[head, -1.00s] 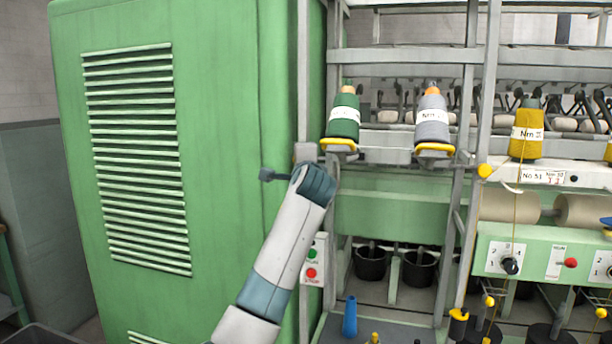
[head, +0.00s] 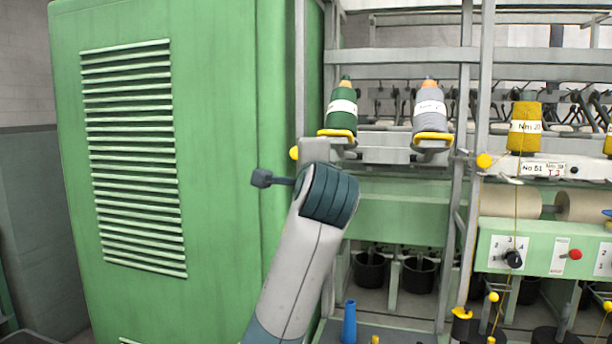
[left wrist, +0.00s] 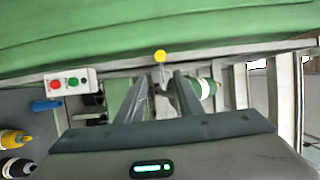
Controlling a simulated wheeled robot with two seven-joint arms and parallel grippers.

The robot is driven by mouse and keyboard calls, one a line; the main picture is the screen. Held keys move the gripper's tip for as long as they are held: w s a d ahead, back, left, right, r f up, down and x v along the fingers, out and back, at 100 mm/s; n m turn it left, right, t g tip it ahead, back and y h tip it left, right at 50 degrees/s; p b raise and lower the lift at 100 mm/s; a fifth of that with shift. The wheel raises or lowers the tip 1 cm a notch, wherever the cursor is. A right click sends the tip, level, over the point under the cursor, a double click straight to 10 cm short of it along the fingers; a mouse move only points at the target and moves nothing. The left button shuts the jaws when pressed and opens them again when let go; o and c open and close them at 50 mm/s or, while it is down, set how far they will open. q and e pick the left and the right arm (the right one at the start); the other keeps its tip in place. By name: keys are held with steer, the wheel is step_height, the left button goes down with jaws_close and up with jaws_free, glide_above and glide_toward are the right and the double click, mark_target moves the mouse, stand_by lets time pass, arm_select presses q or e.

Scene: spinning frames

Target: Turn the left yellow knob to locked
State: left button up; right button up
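The left yellow knob (head: 294,153) shows as a small round ball at the edge of the green cabinet, just above my left wrist in the head view. In the left wrist view the yellow knob (left wrist: 160,56) sits straight ahead, beyond and between the fingertips. My left gripper (left wrist: 160,75) is open with nothing between its fingers, and the knob appears apart from them. In the head view my left arm hides the gripper fingers. A second yellow knob (head: 484,161) is on the upright farther right. My right gripper is not in view.
The green cabinet (head: 220,120) stands close on the left. A green spool (head: 342,112) and a grey spool (head: 429,108) stand on yellow-rimmed holders to the right. A box with a red and a green button (left wrist: 66,82) shows in the left wrist view. Metal uprights (head: 468,120) stand farther right.

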arm_select(q)
steer(key=shift+s, duration=0.65)
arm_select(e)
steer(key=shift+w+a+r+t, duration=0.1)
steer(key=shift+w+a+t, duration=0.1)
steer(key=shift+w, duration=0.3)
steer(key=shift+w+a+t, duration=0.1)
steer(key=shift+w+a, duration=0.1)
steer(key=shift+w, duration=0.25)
